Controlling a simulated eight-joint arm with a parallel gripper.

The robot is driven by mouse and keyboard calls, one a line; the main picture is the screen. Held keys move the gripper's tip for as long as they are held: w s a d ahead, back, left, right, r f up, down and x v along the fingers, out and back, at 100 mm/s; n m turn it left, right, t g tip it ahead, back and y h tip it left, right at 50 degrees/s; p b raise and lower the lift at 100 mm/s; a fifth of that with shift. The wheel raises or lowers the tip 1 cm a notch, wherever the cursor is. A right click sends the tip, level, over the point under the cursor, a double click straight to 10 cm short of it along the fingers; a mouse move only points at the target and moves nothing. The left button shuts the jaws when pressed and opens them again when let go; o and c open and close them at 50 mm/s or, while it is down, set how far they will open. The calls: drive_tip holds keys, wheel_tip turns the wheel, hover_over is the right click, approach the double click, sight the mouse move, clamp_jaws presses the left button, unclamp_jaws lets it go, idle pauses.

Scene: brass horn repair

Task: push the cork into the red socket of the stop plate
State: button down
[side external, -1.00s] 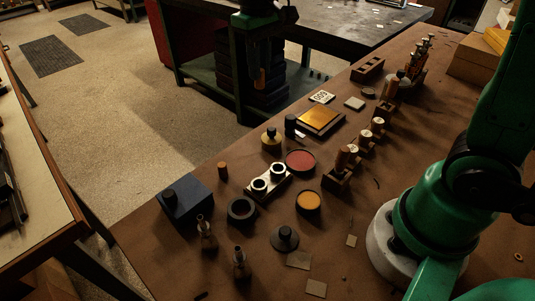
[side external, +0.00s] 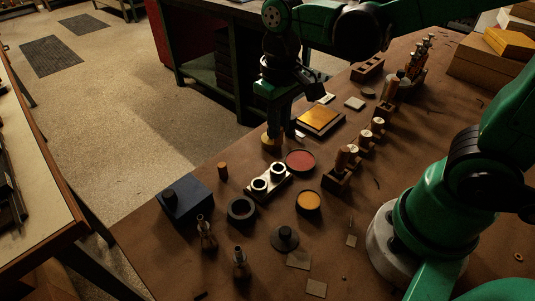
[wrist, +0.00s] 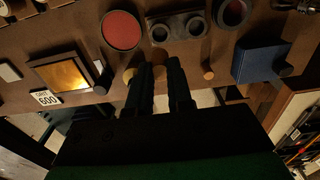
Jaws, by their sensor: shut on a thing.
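My gripper (side external: 273,122) points down over the far side of the bench and is shut on a small brown cork (side external: 273,131), which is mostly hidden between the dark fingers. In the wrist view, my gripper (wrist: 160,68) shows its two fingers just short of the stop plate (wrist: 178,20). The stop plate (side external: 258,193) is a metal block lying flat, with two pale-rimmed round sockets side by side; I cannot tell a red one. The held cork is apart from the plate, beyond and above it.
A yellow-brass pot (side external: 267,145) stands right by the fingertips. A red round dish (side external: 300,161) lies right of the plate, a loose brown cylinder (side external: 222,170) left of it. A blue box (side external: 187,200), dark ring (side external: 241,210) and orange dish (side external: 309,201) are nearby.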

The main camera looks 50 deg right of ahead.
sight(279, 144)
drive_tip(key=shift+s+f, duration=0.1)
drive_tip(key=shift+s, duration=0.1)
drive_tip(key=shift+f, duration=0.1)
drive_tip(key=shift+f, duration=2.3)
drive_tip(key=shift+f, duration=1.4)
drive_tip(key=shift+c, duration=2)
unclamp_jaws()
drive_tip(key=shift+r, duration=3.45)
